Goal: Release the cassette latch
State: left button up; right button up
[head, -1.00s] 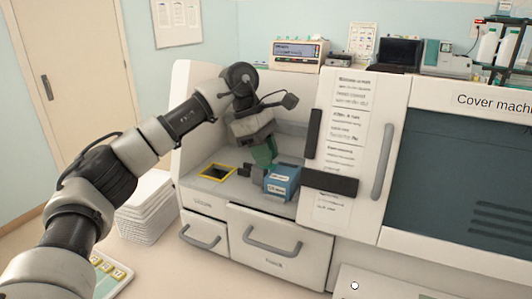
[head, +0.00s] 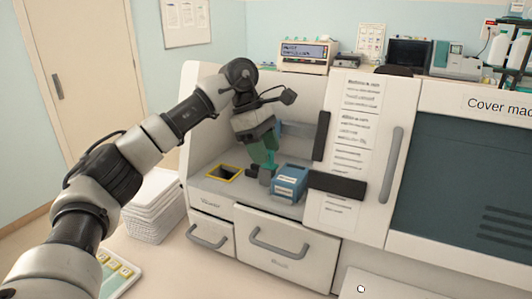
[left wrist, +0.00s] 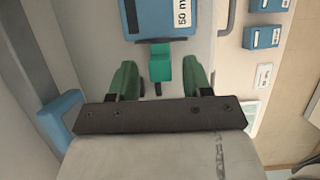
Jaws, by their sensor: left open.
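The blue cassette (head: 290,182) with a white label sits on the deck inside the open bay of the white machine. Part of it shows at the top of the left wrist view (left wrist: 158,18). A teal latch tab (left wrist: 160,64) sticks out from the cassette's near side in that view. My left gripper (head: 262,152) is open, with green fingers, just above and left of the cassette in the head view. In the left wrist view its fingers (left wrist: 160,78) lie either side of the tab, with gaps. Whether they are level with it in depth is unclear.
A yellow-framed dark opening (head: 224,173) lies left of the cassette. A black bar (head: 337,184) juts out at its right. Drawers (head: 281,245) are below the bay. White stacked trays (head: 154,208) stand left of the machine.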

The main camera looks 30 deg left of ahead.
pick_arm(q)
jog(key=v, duration=1)
jog(key=shift+a, duration=0.1)
